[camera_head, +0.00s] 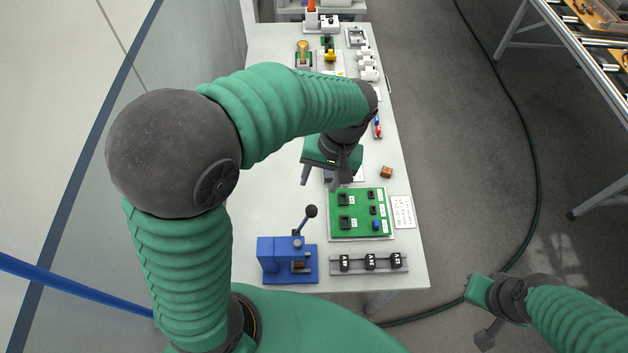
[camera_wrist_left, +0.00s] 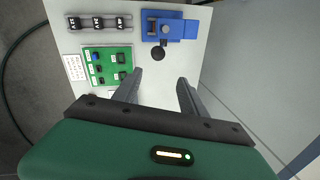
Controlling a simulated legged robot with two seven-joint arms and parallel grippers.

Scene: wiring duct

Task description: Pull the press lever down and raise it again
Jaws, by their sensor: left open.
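The blue press (camera_head: 287,262) stands at the near left of the table. Its lever, a thin rod with a black ball knob (camera_head: 311,211), rises up and tilts to the right in the head view. In the left wrist view the press (camera_wrist_left: 172,27) is at the top, with the knob (camera_wrist_left: 158,54) toward me. My left gripper (camera_head: 326,178) is open and empty, above the table and beyond the knob, not touching it. In its wrist view the fingers (camera_wrist_left: 160,78) are spread, with the knob just ahead of the gap. My right gripper (camera_head: 482,312) hangs off the table's right side; its fingers are unclear.
A green board (camera_head: 361,226) with black and blue parts lies right of the lever. A grey rail with black blocks (camera_head: 368,263) lies right of the press. A small brown block (camera_head: 386,172) and several fixtures stand farther back. The table (camera_head: 255,200) is bare left of the lever.

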